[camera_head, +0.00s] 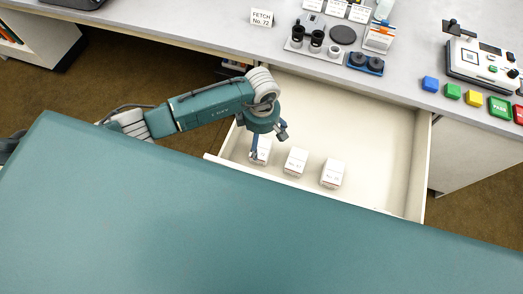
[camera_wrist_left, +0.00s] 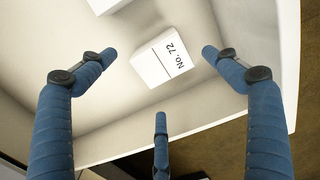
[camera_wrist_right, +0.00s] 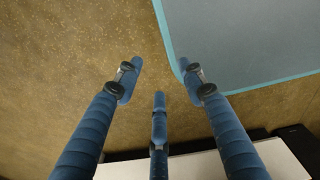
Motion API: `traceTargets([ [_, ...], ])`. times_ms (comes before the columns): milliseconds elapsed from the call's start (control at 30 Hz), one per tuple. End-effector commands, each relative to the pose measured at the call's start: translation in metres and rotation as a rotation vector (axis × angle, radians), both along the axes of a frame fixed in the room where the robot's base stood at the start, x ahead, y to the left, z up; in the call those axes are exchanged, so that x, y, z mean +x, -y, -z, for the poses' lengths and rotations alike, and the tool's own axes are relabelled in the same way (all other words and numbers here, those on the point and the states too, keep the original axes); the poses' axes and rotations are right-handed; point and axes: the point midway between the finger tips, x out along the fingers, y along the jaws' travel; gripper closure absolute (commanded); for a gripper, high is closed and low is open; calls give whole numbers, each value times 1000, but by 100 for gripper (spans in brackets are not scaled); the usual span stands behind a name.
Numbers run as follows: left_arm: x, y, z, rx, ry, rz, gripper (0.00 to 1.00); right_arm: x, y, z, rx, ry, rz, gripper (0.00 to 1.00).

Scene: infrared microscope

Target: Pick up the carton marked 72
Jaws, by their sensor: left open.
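The carton marked 72 is a small white box that lies in the open drawer, with "No. 72" readable in the left wrist view (camera_wrist_left: 162,62). In the head view the carton (camera_head: 264,148) is partly hidden by my left gripper (camera_head: 268,138). My left gripper is open and points down over the carton. In the left wrist view the carton appears between and beyond the spread fingertips, with gaps on both sides and nothing gripped. My right gripper (camera_wrist_right: 160,75) shows only in its own wrist view, open and empty above the brown floor.
Two other white cartons, a middle one (camera_head: 296,161) and a right one (camera_head: 333,173), stand in the cream drawer (camera_head: 375,130). The drawer's right part is clear. A "Fetch No. 72" sign (camera_head: 262,18) and microscope parts stand on the desk (camera_head: 205,22) behind.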

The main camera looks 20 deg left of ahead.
Motion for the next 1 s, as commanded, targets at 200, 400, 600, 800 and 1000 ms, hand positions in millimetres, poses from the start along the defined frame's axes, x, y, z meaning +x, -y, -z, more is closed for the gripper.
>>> traceTargets([
  [200, -1, 0, 37, -1, -1, -1, 12, 4, -1, 28, 1, 4, -1, 60],
  [400, -3, 0, 53, -2, -3, 0, 12, 15, -2, 37, 3, 22, -1, 60],
  [600, -4, -1, 85, -2, -2, -1, 12, 17, -1, 60, 2, 25, -1, 60],
  [800, -3, -1, 88, -1, 1, 0, 12, 15, 1, 61, 0, 21, -1, 60],
  [1000, -3, -1, 87, -1, 0, 0, 32, 14, 3, 60, -3, 20, -1, 60],
])
